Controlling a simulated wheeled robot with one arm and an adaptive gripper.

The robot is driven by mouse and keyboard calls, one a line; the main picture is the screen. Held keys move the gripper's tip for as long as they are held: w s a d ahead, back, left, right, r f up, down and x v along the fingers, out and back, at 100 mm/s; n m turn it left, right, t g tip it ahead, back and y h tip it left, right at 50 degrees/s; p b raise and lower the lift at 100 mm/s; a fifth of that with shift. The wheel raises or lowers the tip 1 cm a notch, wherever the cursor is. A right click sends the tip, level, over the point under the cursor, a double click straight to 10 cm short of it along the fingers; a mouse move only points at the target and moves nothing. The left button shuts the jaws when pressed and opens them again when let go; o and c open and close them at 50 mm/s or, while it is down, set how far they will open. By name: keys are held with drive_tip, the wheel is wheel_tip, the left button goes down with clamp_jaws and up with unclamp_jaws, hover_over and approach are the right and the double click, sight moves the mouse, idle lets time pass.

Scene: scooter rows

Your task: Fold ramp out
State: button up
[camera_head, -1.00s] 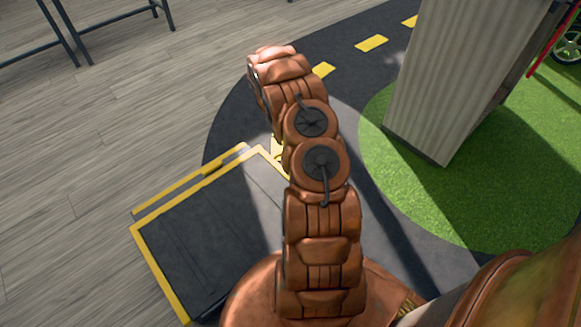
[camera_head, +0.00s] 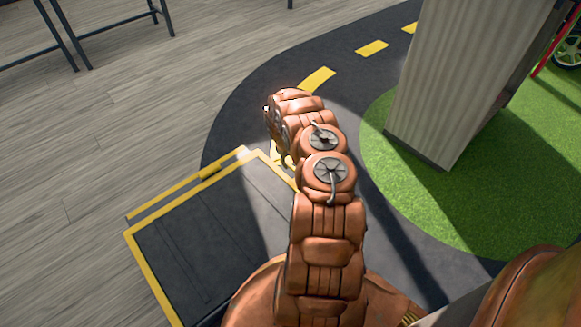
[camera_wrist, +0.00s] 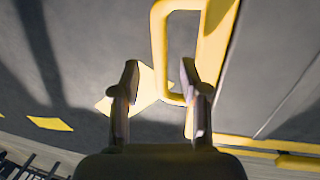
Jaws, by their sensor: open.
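The ramp (camera_head: 200,240) is a dark grey panel with yellow edges, lying beside my base on the left in the head view. In the wrist view a yellow loop handle (camera_wrist: 159,45) stands by the ramp's yellow edge strip (camera_wrist: 216,50). My gripper (camera_wrist: 160,80) is open, with one finger on each side of the handle's lower end in the picture. I cannot tell whether the handle is between the fingers in depth or touches them. In the head view my arm hides the gripper and most of the handle.
A dark track (camera_head: 240,115) with yellow dashes (camera_head: 318,80) curves behind the ramp. A pale ribbed pillar (camera_head: 450,75) stands on green turf (camera_head: 420,195) at the right. Dark metal frames (camera_head: 75,40) stand far left. The wooden floor (camera_head: 120,125) at left is clear.

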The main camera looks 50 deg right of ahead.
sight(291, 166)
drive_tip(key=shift+d+f+b, duration=0.2)
drive_tip(key=shift+f+b, duration=0.05)
drive_tip(key=shift+f, duration=0.7)
drive_tip(key=shift+d+f+b, duration=0.2)
drive_tip(key=shift+f, duration=0.75)
clamp_jaws()
